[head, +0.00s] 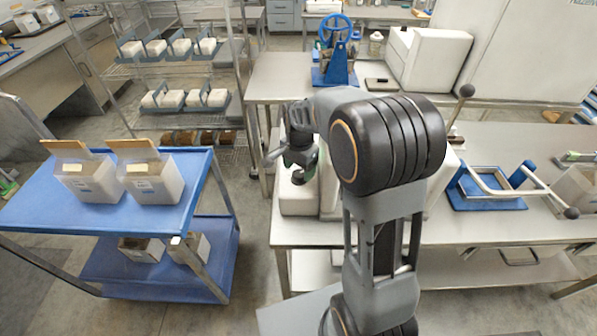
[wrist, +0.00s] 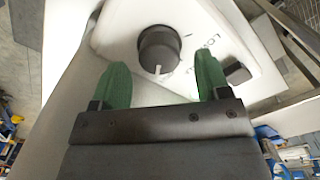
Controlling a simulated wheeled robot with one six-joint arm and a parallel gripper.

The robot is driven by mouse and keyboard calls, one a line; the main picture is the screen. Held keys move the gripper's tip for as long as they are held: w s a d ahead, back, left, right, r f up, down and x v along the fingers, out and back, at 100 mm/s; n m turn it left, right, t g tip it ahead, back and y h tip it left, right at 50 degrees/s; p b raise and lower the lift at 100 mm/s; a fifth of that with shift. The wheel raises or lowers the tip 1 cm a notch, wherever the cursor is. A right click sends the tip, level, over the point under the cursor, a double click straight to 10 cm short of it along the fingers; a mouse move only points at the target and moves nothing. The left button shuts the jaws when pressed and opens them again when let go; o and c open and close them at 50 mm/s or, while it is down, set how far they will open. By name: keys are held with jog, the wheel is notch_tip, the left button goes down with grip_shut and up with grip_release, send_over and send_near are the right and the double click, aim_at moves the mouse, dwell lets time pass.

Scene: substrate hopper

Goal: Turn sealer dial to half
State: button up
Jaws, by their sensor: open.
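The sealer's dark round dial (wrist: 158,48) sits on a white sloped panel in the wrist view. A white pointer mark shows at the dial's lower edge, and printed lettering beginning "LO" lies to its right. My gripper (wrist: 164,66) is open, with one green finger on each side of the dial's lower part. I cannot tell whether the fingers touch the panel. In the head view my gripper (head: 299,163) is over the white sealer (head: 297,200) at the bench's left end. My arm hides much of the sealer, and the dial is hidden there.
A small dark square button (wrist: 237,73) is right of the dial. On the steel bench, a blue-based press frame (head: 490,190) stands to the right. A blue cart (head: 110,222) with open white bags is at left, with floor between it and the bench.

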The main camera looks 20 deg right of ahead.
jog(key=shift+f, duration=1.05)
jog(key=c, duration=0.9)
jog(key=shift+n, duration=0.3)
jog(key=n+b, duration=0.1)
jog(key=n, duration=0.4)
jog(key=shift+n, duration=0.3)
jog(key=n, duration=0.5)
jog(key=shift+r+n, duration=0.1)
jog(key=shift+n, duration=0.3)
